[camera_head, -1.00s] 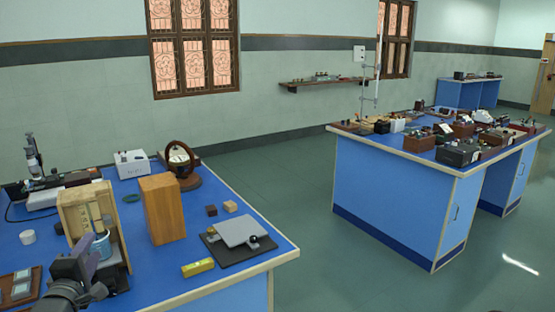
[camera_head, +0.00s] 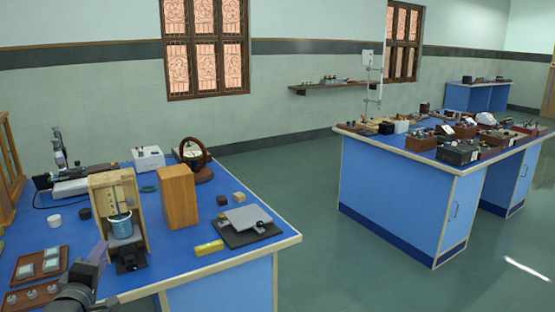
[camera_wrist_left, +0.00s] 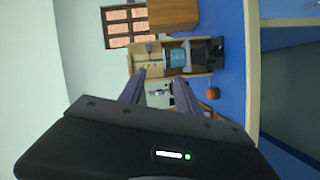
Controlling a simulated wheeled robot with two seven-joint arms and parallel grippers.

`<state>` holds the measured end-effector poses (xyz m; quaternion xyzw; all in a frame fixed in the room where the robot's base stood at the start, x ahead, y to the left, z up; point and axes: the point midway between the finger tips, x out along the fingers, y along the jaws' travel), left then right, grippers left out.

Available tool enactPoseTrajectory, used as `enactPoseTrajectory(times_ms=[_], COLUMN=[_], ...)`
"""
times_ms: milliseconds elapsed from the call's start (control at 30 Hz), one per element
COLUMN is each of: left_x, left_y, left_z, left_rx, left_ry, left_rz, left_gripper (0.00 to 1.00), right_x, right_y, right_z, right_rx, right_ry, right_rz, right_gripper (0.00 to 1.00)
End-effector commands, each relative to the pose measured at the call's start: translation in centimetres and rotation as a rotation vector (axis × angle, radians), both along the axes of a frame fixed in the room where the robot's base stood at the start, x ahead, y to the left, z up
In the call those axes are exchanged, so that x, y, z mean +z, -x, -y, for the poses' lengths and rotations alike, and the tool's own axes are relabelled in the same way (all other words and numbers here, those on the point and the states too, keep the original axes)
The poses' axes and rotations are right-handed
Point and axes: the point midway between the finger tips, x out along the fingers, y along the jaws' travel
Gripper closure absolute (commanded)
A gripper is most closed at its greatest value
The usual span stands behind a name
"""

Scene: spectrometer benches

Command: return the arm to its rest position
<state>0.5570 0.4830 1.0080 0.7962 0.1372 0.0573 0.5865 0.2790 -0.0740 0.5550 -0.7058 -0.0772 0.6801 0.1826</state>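My left arm comes in at the bottom left of the head view. Its gripper (camera_head: 98,256) is in front of and to the left of an open wooden box, low in the picture. In the left wrist view the two fingers (camera_wrist_left: 159,90) stand apart with nothing held between them. The right gripper is in neither view.
The open wooden box (camera_head: 98,196) holds a blue beaker (camera_head: 121,226). A closed wooden block (camera_head: 179,197), yellow box (camera_head: 209,248) and dark board (camera_head: 240,236) lie to its right on the blue bench. Brown trays (camera_head: 24,281) lie near the gripper. Floor between benches is clear.

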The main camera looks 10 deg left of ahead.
Motion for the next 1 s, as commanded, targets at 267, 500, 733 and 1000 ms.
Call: enactPoseTrajectory(times_ms=[267,500,733,1000], left_x=[-10.2,-25.0,-36.0,-42.6], left_y=[1.8,4.4,11.6,24.3], left_z=[0.5,10.7,24.7,37.3], left_rx=[-0.023,-0.323,-0.746,-1.16], left_ry=[-0.187,-0.29,-0.348,-0.353], left_rz=[-0.313,-0.673,-0.931,-1.151], left_gripper=[0.6,0.6,0.6,0.6], right_x=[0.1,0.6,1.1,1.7], right_y=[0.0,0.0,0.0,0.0], right_z=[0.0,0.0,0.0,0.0], right_rx=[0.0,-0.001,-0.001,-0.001], right_ry=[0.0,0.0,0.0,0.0], right_rz=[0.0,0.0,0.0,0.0], right_gripper=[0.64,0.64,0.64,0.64])
